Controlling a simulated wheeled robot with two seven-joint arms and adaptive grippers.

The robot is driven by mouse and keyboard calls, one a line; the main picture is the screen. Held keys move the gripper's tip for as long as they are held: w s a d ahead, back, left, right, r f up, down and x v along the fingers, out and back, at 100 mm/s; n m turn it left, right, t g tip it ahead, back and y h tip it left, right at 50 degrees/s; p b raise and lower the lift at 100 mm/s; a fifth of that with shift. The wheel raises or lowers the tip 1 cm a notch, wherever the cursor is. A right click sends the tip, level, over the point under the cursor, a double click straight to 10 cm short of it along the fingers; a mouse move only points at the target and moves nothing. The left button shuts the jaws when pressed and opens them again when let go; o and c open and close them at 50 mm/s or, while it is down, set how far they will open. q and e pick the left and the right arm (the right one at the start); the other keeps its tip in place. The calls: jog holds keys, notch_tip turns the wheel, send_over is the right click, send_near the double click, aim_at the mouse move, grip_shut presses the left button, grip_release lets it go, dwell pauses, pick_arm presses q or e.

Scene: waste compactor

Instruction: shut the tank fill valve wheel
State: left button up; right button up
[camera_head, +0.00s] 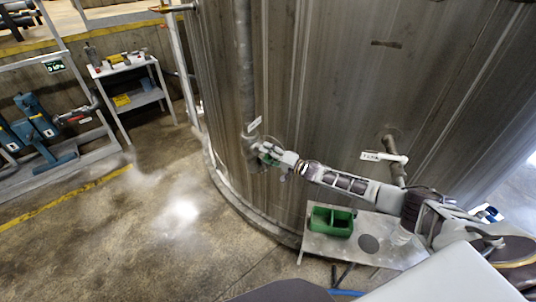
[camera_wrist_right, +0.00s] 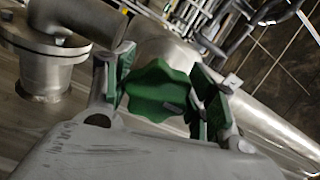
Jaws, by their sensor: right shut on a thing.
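The green, lobed valve wheel (camera_wrist_right: 158,92) sits between the two fingers of my right gripper in the right wrist view. The finger pads are also green, and the gripper (camera_head: 268,156) is shut on the wheel. In the head view my right arm reaches across from the lower right to the pipe (camera_head: 246,70) on the big metal tank (camera_head: 335,75). There the gripper mostly hides the wheel. How far the wheel is turned cannot be told. My left gripper is not in view.
A metal table (camera_head: 325,246) with a green open box (camera_head: 332,220) stands below my right arm. A labelled pipe stub (camera_head: 390,157) sticks out of the tank to the right. A white shelf cart (camera_head: 130,88) and blue pumps (camera_head: 38,122) stand at left. The floor between is clear.

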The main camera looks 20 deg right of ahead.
jog(key=o, duration=1)
jog(key=shift+v, duration=6)
